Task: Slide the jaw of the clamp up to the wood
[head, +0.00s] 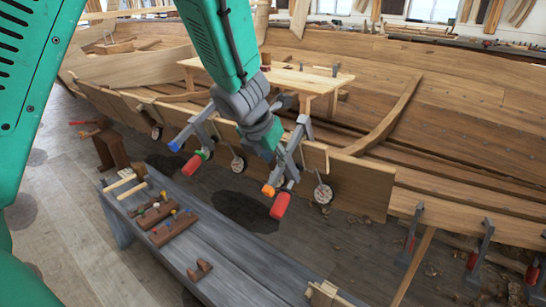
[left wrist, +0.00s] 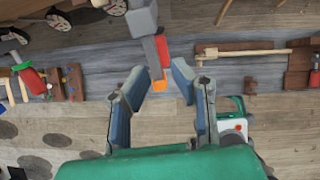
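A grey bar clamp (head: 303,128) with a red handle (head: 280,205) and an orange end (head: 268,190) hangs at the upper edge of the hull plank (head: 362,187). In the left wrist view the clamp (left wrist: 145,22) comes down from the top, with its orange end between my fingertips. My left gripper (head: 280,168) is at this clamp, its fingers partly hidden in the head view. In the left wrist view my left gripper (left wrist: 164,76) is open, its fingers apart on either side. I cannot tell the gap between jaw and wood. My right gripper is not in view.
A second clamp (head: 196,127) with a blue end stands left along the plank. Round dials (head: 323,194) hang by the plank. A grey bench (head: 225,255) with tools runs below. More red-handled clamps (head: 480,245) stand at right. A small wooden table (head: 305,80) stands behind.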

